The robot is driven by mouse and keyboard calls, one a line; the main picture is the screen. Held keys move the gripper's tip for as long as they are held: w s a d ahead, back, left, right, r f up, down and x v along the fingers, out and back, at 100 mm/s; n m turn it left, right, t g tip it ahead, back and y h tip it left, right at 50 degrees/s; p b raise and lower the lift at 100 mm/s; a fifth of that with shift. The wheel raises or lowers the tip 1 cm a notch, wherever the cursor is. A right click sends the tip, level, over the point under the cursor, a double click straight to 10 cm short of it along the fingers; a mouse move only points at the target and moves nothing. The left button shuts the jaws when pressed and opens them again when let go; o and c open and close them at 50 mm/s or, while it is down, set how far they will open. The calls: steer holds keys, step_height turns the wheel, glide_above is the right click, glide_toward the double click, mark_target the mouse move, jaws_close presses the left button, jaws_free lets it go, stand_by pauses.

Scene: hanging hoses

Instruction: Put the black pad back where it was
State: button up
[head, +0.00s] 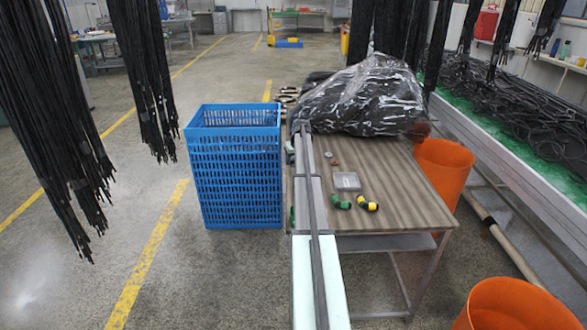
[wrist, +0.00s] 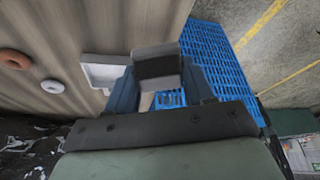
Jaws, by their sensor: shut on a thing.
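The black pad (wrist: 156,67) is a small block with a dark face and pale grey edges. In the wrist view my gripper (wrist: 157,80) is shut on it, with one blue finger on each side. The pad is in front of the wooden table top, near the table edge that borders the blue crate. I cannot tell its height above the table. A pale square tray (wrist: 103,72) lies on the table just left of the pad; it also shows in the head view (head: 347,181). In the head view my arm hides the gripper and pad.
The striped table (head: 385,220) holds a large clear bag of black hoses (head: 365,98), two elbow fittings (head: 367,204) and small rings (wrist: 14,59). A blue crate (head: 238,170) stands left of it. Orange bins (head: 440,175) stand at right. Black hoses (head: 150,80) hang overhead.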

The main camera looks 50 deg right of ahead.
mark_target(294, 166)
steer(key=shift+f, duration=2.1)
steer(key=shift+f, duration=0.15)
steer(key=o, duration=0.9)
steer(key=shift+o, duration=0.2)
steer(key=v, duration=1.2)
